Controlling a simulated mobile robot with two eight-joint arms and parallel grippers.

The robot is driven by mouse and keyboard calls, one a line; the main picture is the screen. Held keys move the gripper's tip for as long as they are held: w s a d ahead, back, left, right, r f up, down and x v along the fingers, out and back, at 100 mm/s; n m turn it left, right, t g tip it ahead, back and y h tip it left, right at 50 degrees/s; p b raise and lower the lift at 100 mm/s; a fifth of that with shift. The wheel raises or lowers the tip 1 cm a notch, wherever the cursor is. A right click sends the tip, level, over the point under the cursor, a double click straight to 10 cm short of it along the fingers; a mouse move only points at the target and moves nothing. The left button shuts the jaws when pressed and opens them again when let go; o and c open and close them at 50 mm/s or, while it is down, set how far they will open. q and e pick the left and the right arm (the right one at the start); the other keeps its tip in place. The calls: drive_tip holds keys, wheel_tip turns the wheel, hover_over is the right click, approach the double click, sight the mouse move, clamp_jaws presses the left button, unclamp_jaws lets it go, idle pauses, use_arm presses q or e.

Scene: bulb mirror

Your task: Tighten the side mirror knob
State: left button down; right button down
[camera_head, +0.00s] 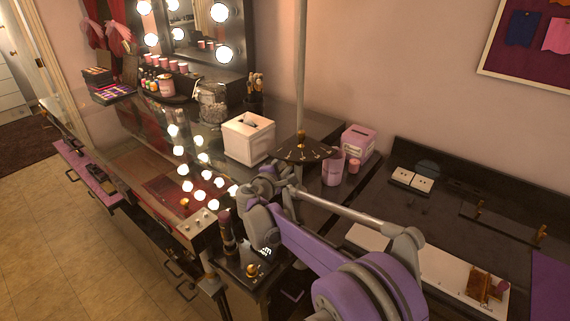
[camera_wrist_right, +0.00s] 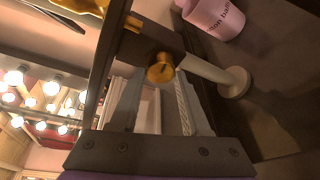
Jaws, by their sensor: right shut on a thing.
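The gold knob (camera_wrist_right: 160,68) is in the right wrist view, at the far end of my right gripper's fingers. It sits on a dark clamp bar beside a pale stand pole (camera_wrist_right: 205,68). My right gripper (camera_wrist_right: 158,88) has a grey finger on either side of it and is shut on it, though the exact contact is hard to see. In the head view the pole (camera_head: 300,60) rises upright behind my right gripper's dark palm (camera_head: 303,151), with a gold part (camera_head: 301,135) just above it. The mirror head is outside the head view. My left gripper is not in view.
A white tissue box (camera_head: 248,138) stands left of the gripper. A pink cup (camera_head: 333,167) and pink box (camera_head: 358,140) stand close on the right. A glass jar (camera_head: 212,105) and the bulb-lit mirror (camera_head: 197,25) are further back. Lower right holds a dark counter (camera_head: 420,205).

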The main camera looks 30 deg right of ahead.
drive_tip(key=m+h, duration=0.1)
drive_tip(key=m, duration=0.3)
drive_tip(key=m+t+h, duration=0.1)
drive_tip(key=m, duration=0.4)
drive_tip(key=m+t+h, duration=0.1)
drive_tip(key=m, duration=0.3)
drive_tip(key=shift+f+p, duration=0.3)
drive_tip(key=shift+p, duration=0.1)
drive_tip(key=shift+m, duration=0.4)
drive_tip(key=c, duration=0.7)
unclamp_jaws()
drive_tip(key=shift+o, duration=0.2)
